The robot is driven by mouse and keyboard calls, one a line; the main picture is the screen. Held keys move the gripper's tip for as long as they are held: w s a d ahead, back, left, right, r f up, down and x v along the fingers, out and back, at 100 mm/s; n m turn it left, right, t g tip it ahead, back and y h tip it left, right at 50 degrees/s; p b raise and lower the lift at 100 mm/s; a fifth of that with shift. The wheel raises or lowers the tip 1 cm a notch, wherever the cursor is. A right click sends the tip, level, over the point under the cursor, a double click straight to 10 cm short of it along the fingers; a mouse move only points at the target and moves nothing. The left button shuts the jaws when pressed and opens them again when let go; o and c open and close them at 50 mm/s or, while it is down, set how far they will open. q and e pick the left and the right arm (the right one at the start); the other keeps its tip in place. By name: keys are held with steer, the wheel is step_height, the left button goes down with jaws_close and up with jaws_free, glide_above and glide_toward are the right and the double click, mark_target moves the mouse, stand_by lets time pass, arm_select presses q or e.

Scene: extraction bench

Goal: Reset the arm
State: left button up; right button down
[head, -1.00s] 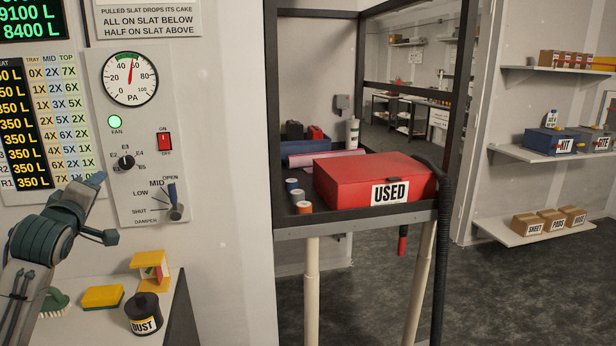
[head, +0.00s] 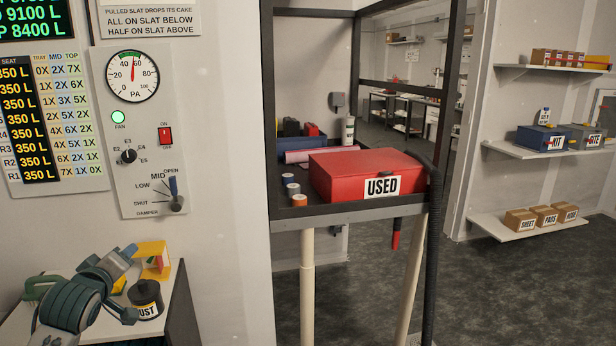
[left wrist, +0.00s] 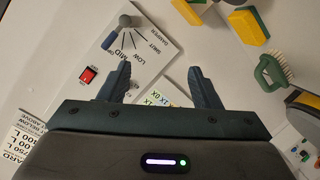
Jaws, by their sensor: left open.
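My left gripper (head: 127,289) is open and empty in the head view. It is low at the left, over the bench top and in front of the dust jar and sponges. In the left wrist view its two fingers (left wrist: 158,75) stand wide apart with nothing between them. The wall panel (head: 138,100) is above the gripper and apart from it. The damper lever (head: 173,190) points up toward OPEN, and the green fan lamp (head: 118,117) is lit. My right gripper is in neither view.
The black dust jar (head: 146,297) and a yellow block (head: 152,254) stand close by the left gripper. The brush (left wrist: 270,72) shows in the left wrist view. A red USED box (head: 350,172) sits on the frame shelf. Open floor lies to the right.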

arm_select(q)
steer(key=s+d+f+m+g+h, duration=0.1)
steer(key=s+d+f+m+g, duration=0.25)
steer(key=s+f, duration=0.6)
steer(key=s+d+f+m+g+h, duration=0.1)
steer(key=s+d+f+m+g, duration=0.15)
steer(key=s+d+f, duration=0.65)
steer(key=s+f+m+g, duration=0.2)
steer(key=s+f, duration=0.2)
steer(key=s, duration=0.3)
steer(key=s+d+f+m+g, duration=0.1)
steer(key=s+f, duration=0.2)
steer(key=s, duration=0.4)
steer(key=s+f+m+g, duration=0.2)
steer(key=s+f, duration=0.2)
steer(key=s, duration=0.2)
step_height(320, 180, down, 32)
steer(key=a+g, duration=0.1)
steer(key=a, duration=0.2)
steer(key=s+f+g, duration=0.1)
steer(key=s+f, duration=1.6)
steer(key=s, duration=0.1)
steer(key=shift+s+a+f, duration=0.25)
steer(key=shift+a+f, duration=0.15)
stand_by(0.3)
